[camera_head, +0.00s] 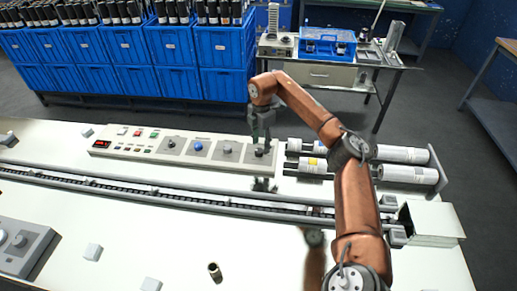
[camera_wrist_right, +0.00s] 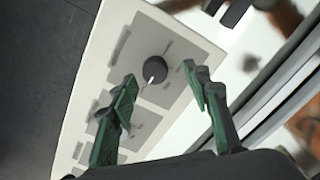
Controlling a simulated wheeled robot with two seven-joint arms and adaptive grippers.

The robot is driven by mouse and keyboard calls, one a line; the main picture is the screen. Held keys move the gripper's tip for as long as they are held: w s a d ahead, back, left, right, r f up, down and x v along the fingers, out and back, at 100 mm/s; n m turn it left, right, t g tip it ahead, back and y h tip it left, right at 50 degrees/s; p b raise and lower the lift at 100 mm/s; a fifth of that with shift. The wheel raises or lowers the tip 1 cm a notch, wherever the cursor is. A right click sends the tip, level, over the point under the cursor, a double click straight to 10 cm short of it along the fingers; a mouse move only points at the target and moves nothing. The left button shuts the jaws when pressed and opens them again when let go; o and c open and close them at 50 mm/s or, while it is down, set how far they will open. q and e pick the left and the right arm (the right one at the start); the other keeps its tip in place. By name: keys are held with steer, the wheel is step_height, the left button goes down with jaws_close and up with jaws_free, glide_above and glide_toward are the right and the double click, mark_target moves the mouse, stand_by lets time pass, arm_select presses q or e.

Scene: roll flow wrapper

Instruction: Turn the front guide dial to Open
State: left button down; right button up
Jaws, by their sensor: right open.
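The grey control panel (camera_head: 180,148) lies along the back of the white machine table. Labels are too small to read, so I cannot tell which is the front guide dial. My right gripper (camera_head: 262,130) points down over the right end of the panel. In the right wrist view a black dial with a white pointer mark (camera_wrist_right: 154,70) shows just beyond the open, empty fingers (camera_wrist_right: 160,85). My left gripper is not in view.
Film rolls (camera_head: 405,154) lie right of the panel. A conveyor channel (camera_head: 150,190) runs in front of it. Another dial panel (camera_head: 22,245) sits at the lower left. A small cylinder (camera_head: 215,272) stands at the front. Blue crates (camera_head: 175,45) are behind.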

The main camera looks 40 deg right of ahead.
mark_target(259, 150)
steer(key=f, duration=0.1)
steer(key=w+f, duration=0.1)
steer(key=f, duration=0.1)
steer(key=shift+w+a+f, duration=0.15)
steer(key=shift+w+f, duration=0.05)
steer(key=shift+f, duration=0.1)
steer(key=shift+s+f, duration=0.1)
steer(key=shift+s, duration=0.2)
steer(key=shift+w, duration=0.1)
steer(key=shift+c, duration=1)
steer(key=c, duration=1)
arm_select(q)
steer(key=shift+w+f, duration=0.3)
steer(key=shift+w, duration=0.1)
arm_select(e)
steer(key=shift+o, duration=0.2)
